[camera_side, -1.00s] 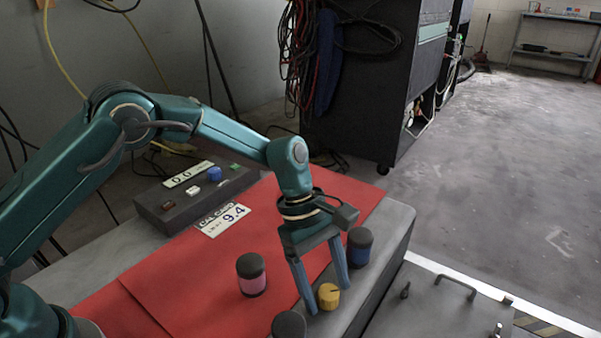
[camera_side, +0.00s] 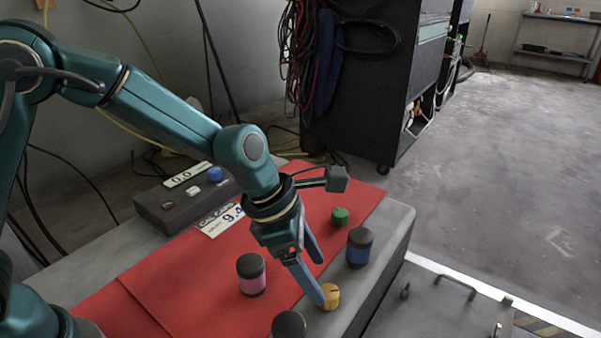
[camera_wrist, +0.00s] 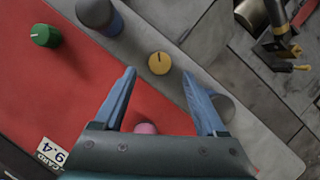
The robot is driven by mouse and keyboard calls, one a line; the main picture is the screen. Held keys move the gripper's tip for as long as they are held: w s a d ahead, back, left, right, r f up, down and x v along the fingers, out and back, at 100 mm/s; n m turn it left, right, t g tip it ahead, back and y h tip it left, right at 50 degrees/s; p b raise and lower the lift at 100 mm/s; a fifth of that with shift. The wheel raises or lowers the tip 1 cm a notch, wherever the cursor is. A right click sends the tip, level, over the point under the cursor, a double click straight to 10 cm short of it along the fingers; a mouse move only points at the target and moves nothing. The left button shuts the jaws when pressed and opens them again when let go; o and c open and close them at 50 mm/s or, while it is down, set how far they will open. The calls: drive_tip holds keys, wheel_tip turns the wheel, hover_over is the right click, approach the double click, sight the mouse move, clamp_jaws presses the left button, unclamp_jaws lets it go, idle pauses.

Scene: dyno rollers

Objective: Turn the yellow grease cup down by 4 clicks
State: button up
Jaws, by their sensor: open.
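The yellow grease cup (camera_side: 329,296) is a short knob with a dark pointer line on top, standing on the grey strip beside the red sheet. In the wrist view the yellow cup (camera_wrist: 159,63) lies ahead of my fingertips, roughly between their lines. My gripper (camera_side: 318,282) is tilted, with its blue fingers apart and nothing between them. In the side view one fingertip overlaps the cup's left edge; I cannot tell whether it touches. In the wrist view my gripper (camera_wrist: 158,73) shows both fingers spread wide, with the cup clear of them.
A green knob (camera_side: 339,216) and a dark-topped blue cylinder (camera_side: 359,247) stand behind. A pink cylinder with a dark cap (camera_side: 251,274) stands left, and a dark cylinder (camera_side: 289,325) in front. A control box (camera_side: 186,201) and a "9.4" plate (camera_side: 219,220) lie at the back left.

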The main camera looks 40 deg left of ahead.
drive_tip(key=s+a+r+m+t, duration=0.35)
drive_tip(key=a+r+m, duration=0.35)
drive_tip(key=r, duration=0.6)
drive_tip(key=s+a+f+m+y, duration=0.1)
drive_tip(key=s+a+m, duration=0.3)
drive_tip(key=m, duration=0.5)
drive_tip(key=s+a+f+m+y, duration=0.2)
drive_tip(key=s+a+m, duration=0.2)
drive_tip(key=s+m, duration=0.4)
drive_tip(key=shift+a+m+g+y, duration=0.25)
drive_tip(key=shift+m+g+y, duration=0.05)
drive_tip(key=shift+m+g, duration=0.1)
idle(1.8)
